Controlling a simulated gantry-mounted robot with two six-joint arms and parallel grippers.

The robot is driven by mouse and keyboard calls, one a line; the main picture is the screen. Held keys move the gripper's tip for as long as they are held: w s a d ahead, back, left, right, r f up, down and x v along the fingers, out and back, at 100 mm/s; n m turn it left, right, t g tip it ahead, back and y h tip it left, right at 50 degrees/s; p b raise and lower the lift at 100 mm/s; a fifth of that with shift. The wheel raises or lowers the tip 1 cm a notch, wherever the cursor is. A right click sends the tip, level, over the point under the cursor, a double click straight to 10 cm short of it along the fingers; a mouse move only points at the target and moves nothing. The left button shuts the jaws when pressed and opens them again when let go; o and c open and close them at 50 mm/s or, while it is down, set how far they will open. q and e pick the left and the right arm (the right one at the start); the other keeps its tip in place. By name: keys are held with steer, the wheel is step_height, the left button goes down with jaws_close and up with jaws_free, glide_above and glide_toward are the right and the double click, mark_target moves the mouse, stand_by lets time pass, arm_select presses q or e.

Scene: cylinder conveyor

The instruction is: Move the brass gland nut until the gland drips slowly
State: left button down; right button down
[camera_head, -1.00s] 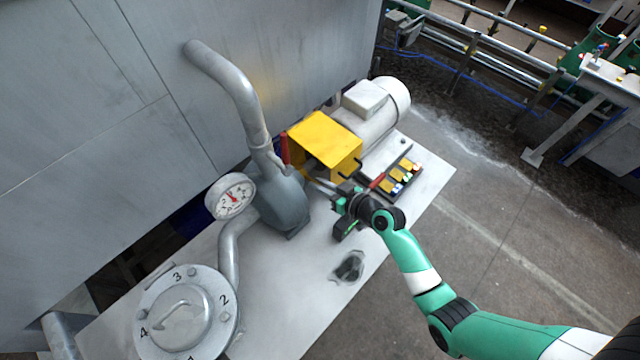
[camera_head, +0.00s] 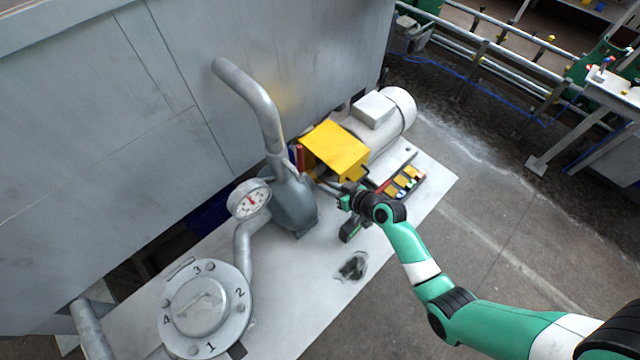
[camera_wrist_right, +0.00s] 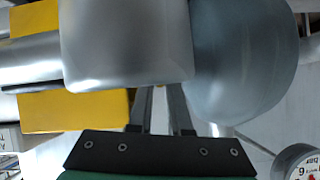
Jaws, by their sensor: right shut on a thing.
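No brass nut can be made out in either view. The gland region lies in the gap between the grey pump body (camera_head: 292,208) and the yellow guard box (camera_head: 337,150). My right gripper (camera_head: 328,186) reaches into that gap from the right. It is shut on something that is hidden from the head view. In the right wrist view the two grey fingers (camera_wrist_right: 160,112) run up behind a blurred grey block (camera_wrist_right: 125,45), between the yellow box (camera_wrist_right: 75,115) and the rounded pump body (camera_wrist_right: 240,60). No drip shows. My left gripper is not in view.
A pressure gauge (camera_head: 250,199) and a pipe (camera_head: 252,100) stand by the pump. A motor (camera_head: 385,125) lies behind the guard. A tray of coloured items (camera_head: 406,184) and a dark patch (camera_head: 353,266) are near my arm. A numbered round cover (camera_head: 205,308) is front left.

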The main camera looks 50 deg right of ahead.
steer(key=c, duration=1.1)
jaws_free()
steer(key=p+v, duration=0.2)
steer(key=v, duration=0.9)
steer(key=shift+s+r, duration=0.15)
steer(key=shift+s, duration=0.15)
steer(key=shift+w, duration=0.1)
